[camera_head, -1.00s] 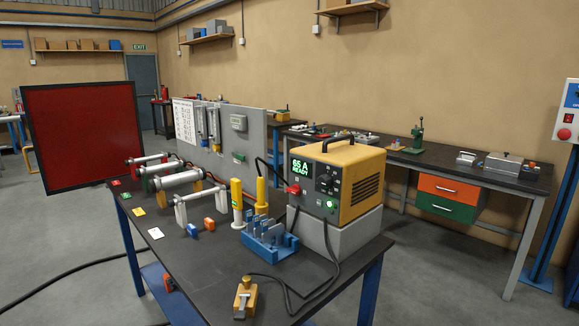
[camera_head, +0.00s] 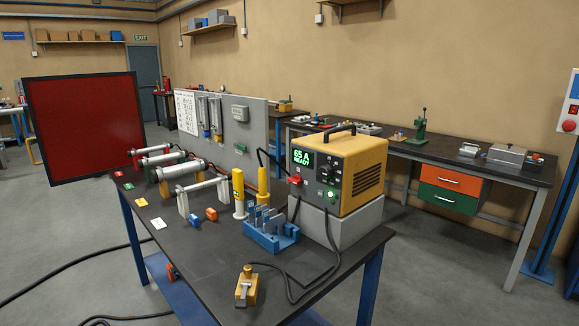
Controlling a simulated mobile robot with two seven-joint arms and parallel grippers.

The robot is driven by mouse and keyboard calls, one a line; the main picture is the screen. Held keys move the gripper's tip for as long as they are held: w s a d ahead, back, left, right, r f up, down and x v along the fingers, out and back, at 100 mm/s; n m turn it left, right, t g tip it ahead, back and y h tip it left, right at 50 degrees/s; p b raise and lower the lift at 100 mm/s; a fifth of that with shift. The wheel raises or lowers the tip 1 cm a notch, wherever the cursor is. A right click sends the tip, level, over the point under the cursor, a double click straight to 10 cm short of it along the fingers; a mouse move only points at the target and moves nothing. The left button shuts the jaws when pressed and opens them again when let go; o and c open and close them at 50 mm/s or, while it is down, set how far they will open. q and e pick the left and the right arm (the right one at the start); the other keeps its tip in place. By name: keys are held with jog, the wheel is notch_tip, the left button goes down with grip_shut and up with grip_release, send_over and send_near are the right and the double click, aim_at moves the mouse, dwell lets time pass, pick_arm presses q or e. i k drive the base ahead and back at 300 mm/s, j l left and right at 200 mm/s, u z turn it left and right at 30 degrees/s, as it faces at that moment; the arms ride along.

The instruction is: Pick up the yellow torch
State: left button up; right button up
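Two upright yellow cylinders stand near the middle of the dark workbench, and I cannot tell for certain which one is the torch. One yellow cylinder (camera_head: 239,189) is in front, with a white lower part and a dark marking. The other yellow cylinder (camera_head: 262,188) stands just right of it, behind a blue rack, which hides its lower end. Neither of my grippers is in view.
The workbench (camera_head: 196,265) has free room at its front left. The blue rack (camera_head: 262,240) holds grey pieces beside the yellow welder (camera_head: 361,173) on a grey block. A yellow clamp (camera_head: 247,290) and black cables lie in front. Tubes on stands (camera_head: 204,187) fill the left.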

aim_at(262, 194)
jog(key=k, duration=0.65)
jog(key=z, duration=2.8)
jog(key=j+z, duration=0.1)
jog(key=z, duration=0.3)
jog(key=k+j, duration=0.35)
jog(key=j, duration=0.15)
jog(key=k+j, duration=0.75)
jog(key=j, duration=0.25)
